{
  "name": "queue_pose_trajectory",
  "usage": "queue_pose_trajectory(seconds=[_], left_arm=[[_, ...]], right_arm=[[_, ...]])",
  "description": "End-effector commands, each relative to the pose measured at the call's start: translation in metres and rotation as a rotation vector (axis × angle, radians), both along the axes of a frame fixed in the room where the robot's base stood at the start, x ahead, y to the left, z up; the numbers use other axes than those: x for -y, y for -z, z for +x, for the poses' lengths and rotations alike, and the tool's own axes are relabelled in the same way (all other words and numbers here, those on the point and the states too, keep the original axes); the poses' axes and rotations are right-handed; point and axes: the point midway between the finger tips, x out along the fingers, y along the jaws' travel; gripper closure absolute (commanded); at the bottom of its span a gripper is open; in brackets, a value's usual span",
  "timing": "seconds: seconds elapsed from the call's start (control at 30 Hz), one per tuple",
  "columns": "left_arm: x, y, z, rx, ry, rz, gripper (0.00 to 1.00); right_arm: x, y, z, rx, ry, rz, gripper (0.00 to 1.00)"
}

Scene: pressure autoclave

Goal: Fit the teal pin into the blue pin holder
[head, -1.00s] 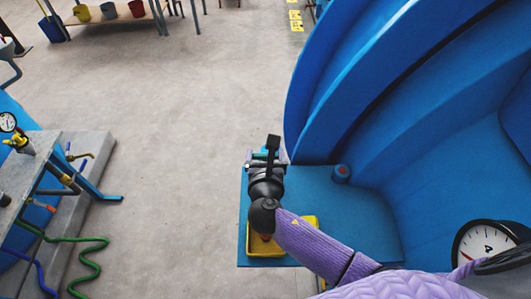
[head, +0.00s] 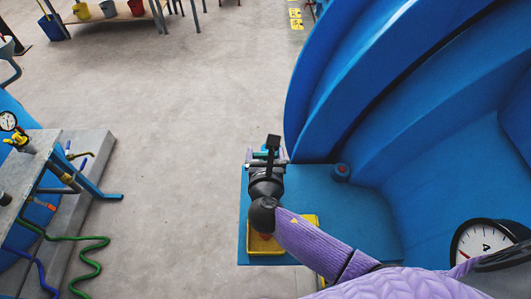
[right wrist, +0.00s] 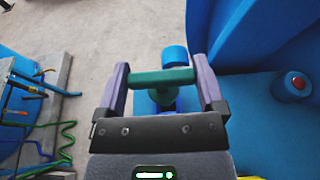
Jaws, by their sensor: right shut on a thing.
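The teal pin (right wrist: 163,77) lies crosswise between the two purple fingers of my right gripper (right wrist: 165,82), which is shut on it; it also shows as a small teal bit in the head view (head: 262,154). A blue rounded piece (right wrist: 174,55), seemingly the blue pin holder, shows just beyond the pin in the right wrist view. More blue shows below the pin, between the fingers. I cannot tell whether pin and holder touch. In the head view my right gripper (head: 267,155) is over the blue shelf's left edge, and my own wrist hides most of the holder. My left gripper is not in view.
The blue shelf (head: 350,225) bears a yellow tray (head: 265,245) under my right arm and a blue cylinder with a red top (head: 341,172). The large blue autoclave wall (head: 400,110) rises behind and to the right. A gauge (head: 483,241) is at lower right.

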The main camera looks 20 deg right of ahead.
Motion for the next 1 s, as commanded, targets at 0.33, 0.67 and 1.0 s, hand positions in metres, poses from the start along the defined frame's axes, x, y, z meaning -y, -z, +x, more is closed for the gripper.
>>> queue_pose_trajectory(seconds=[0.33,0.67,1.0], left_arm=[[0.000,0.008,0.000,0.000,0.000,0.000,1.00],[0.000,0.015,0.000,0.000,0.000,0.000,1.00],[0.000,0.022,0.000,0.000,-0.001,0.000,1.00]], right_arm=[[0.000,0.010,0.000,0.000,0.000,0.000,0.77],[0.000,0.018,0.000,0.000,0.000,0.001,0.77],[0.000,0.026,0.000,0.001,0.000,0.000,0.77]])
